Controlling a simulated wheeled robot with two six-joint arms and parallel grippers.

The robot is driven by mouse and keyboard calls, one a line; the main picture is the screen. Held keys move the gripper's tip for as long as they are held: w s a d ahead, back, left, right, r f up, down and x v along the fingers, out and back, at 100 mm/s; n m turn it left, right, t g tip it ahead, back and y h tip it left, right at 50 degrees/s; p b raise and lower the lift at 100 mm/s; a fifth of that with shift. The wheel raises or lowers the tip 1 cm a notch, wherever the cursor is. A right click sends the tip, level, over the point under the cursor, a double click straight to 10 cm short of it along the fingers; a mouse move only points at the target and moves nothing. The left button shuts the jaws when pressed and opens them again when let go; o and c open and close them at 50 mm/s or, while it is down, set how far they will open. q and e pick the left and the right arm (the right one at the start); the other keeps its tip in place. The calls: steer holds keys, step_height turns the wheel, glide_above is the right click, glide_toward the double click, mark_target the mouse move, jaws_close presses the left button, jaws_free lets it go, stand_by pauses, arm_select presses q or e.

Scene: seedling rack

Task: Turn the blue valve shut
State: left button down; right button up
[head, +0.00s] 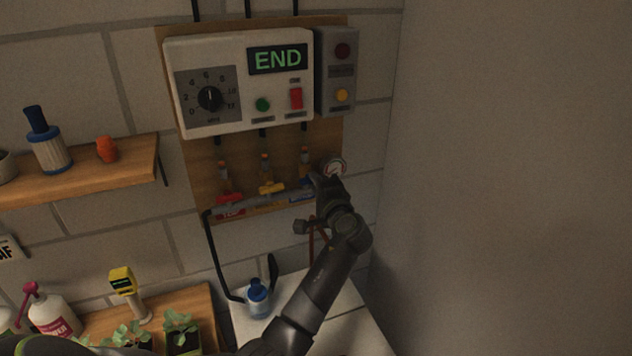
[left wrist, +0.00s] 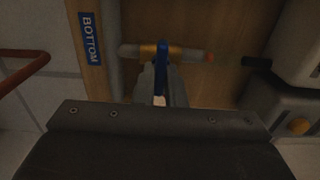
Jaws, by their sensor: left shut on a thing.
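The blue valve handle (left wrist: 161,72) shows in the left wrist view, on a brass body in a short branch pipe (left wrist: 190,53). It appears to lie across that pipe. My left gripper (left wrist: 162,92) is shut on the handle, with a finger on each side. In the head view my left gripper (head: 318,182) is at the right end of the valve row and hides the blue valve there. A blue BOTTOM label (left wrist: 88,38) is beside it. The red valve (head: 230,198) and yellow valve (head: 271,188) are to its left. My right gripper is not in view.
A white timer box (head: 222,119) reading END and a grey switch box (head: 335,100) hang above. A bare wall (head: 510,180) stands at right.

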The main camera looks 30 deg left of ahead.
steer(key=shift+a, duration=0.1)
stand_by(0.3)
arm_select(q)
steer(key=c, duration=1.5)
jaws_free()
